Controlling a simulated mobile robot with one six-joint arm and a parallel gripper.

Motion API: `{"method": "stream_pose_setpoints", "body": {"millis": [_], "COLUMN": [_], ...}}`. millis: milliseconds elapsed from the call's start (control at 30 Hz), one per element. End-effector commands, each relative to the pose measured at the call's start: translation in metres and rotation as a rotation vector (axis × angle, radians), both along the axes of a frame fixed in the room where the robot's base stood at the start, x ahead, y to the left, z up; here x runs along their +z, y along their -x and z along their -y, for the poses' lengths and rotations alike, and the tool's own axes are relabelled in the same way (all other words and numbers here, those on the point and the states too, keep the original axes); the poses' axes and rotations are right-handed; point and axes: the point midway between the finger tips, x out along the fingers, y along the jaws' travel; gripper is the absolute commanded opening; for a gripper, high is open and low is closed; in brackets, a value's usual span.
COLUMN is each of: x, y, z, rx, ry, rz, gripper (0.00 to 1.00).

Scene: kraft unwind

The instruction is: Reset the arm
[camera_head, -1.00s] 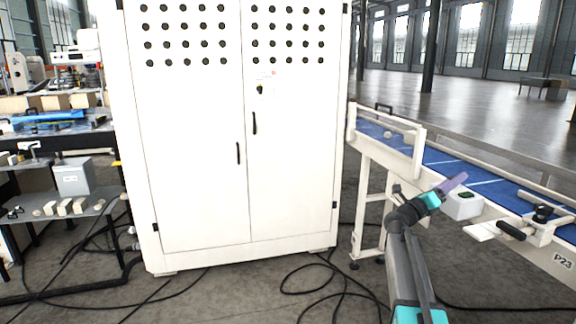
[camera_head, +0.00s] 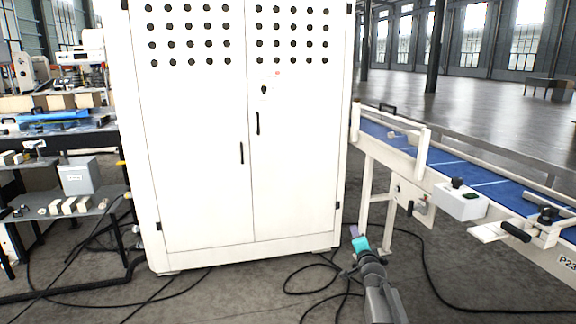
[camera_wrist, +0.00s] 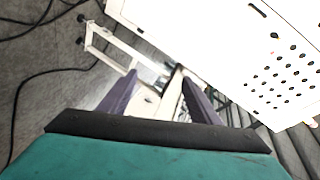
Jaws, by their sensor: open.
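My gripper (camera_head: 354,232) shows low in the head view, in front of the cabinet's lower right corner and left of the conveyor's legs. In the wrist view, my gripper's (camera_wrist: 158,92) two purple fingers stand apart with nothing held between them. My grey and teal arm reaches up to it from the bottom edge of the head view.
A tall white cabinet (camera_head: 205,150) with two doors stands ahead. A blue-belted conveyor (camera_head: 450,172) runs along the right, with a white control box (camera_head: 461,201) on its side. Black cables (camera_head: 312,292) lie on the floor. A shelf rack (camera_head: 60,218) stands at left.

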Motion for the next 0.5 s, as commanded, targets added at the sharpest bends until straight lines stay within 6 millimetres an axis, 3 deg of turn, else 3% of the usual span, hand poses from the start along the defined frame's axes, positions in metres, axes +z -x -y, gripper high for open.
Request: {"method": "stream_pose_setpoints", "body": {"millis": [200,500], "x": [-0.078,-0.176], "y": [0.045,0.133], "z": [-0.048,-0.089], "rx": [0.192,0.468], "ry": [0.178,0.412], "rz": [-0.243,-0.575], "gripper": [0.57,0.57]}}
